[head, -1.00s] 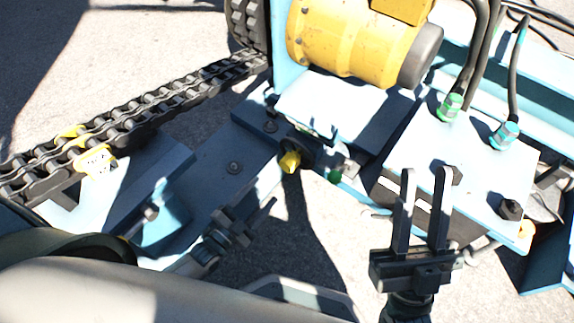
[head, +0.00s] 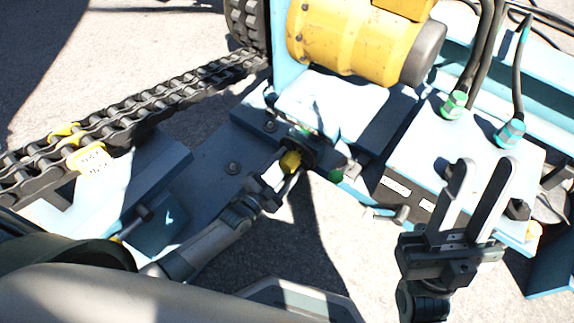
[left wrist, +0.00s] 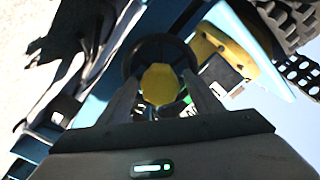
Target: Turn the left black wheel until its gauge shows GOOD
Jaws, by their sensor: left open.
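A small black wheel (head: 306,146) with a yellow hub (head: 291,161) sits on the blue frame, below the yellow motor. My left gripper (head: 286,169) is open, with its fingertips close to the hub. In the left wrist view, the black wheel (left wrist: 160,45) shows as a ring ahead, and its yellow hub (left wrist: 158,84) appears between the two spread fingers. I cannot tell whether the fingers touch it. No gauge reading can be made out. My right gripper (head: 480,195) is open and empty, in front of the blue box at the right.
A yellow motor (head: 345,38) stands above the wheel. A heavy chain (head: 130,113) with a tag runs along the left. A blue box (head: 455,140) with hose fittings is at the right. Grey ground (head: 330,245) lies open below the frame.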

